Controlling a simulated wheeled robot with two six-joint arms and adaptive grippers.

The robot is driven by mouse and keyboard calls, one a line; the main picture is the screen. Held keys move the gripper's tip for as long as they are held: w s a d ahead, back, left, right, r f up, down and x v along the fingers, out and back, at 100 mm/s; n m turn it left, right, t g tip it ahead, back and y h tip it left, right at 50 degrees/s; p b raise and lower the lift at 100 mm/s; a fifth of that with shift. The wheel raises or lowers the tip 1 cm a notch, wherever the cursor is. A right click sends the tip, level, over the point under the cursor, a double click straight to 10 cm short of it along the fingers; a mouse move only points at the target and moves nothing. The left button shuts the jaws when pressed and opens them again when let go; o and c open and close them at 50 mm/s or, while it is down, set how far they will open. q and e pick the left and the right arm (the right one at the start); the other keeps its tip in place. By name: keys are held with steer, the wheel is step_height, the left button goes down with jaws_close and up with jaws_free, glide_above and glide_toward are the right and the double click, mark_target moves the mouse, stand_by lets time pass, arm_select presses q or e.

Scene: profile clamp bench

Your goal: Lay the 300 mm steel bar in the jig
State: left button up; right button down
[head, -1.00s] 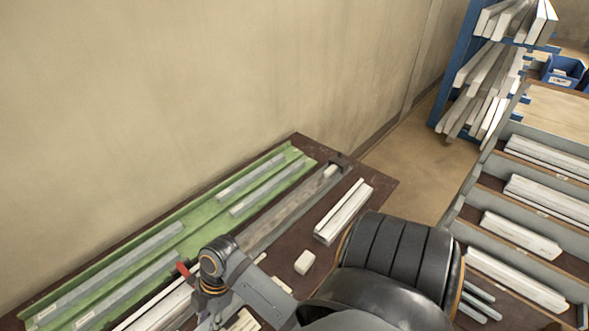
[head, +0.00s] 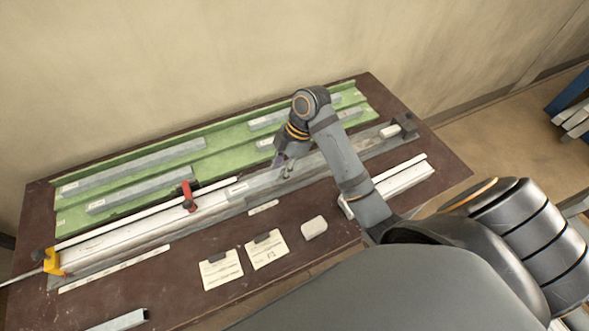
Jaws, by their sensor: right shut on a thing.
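My right gripper (head: 284,172) is over the middle of the jig, partly hidden by its own wrist. It is shut on a grey steel bar (head: 252,184) with a small pale label near its left end. The bar lies along the line of the jig, at or just above it; I cannot tell whether it touches. The jig is a long grey channel (head: 360,149) with a dark end stop (head: 404,122) at the right. White profiles (head: 130,237) lie in its left part, with a red clamp (head: 188,196) and a yellow clamp (head: 53,262). My left gripper is not in view.
A green tray (head: 215,161) with several grey bars lies behind the jig. In front are two paper cards (head: 221,270), a white block (head: 313,227) and a grey tube (head: 121,321). White profiles (head: 400,181) lie at the right. The wall is close behind.

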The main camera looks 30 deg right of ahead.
steer(key=w+d+f, duration=0.4)
steer(key=w+d+f+p, duration=0.1)
steer(key=w+d+f, duration=0.1)
steer(key=d+f, duration=0.1)
steer(key=shift+w+d+f, duration=0.15)
steer(key=shift+d+f, duration=0.05)
steer(key=shift+f, duration=0.15)
step_height(320, 180, down, 3)
steer(key=shift+w+d+f+p, duration=0.1)
steer(key=shift+d+p, duration=0.05)
steer(key=shift+p, duration=0.7)
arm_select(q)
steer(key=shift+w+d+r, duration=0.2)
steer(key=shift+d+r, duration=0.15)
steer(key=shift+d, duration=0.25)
arm_select(e)
steer(key=shift+f, duration=0.2)
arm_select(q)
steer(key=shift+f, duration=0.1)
arm_select(e)
steer(key=shift+f, duration=0.1)
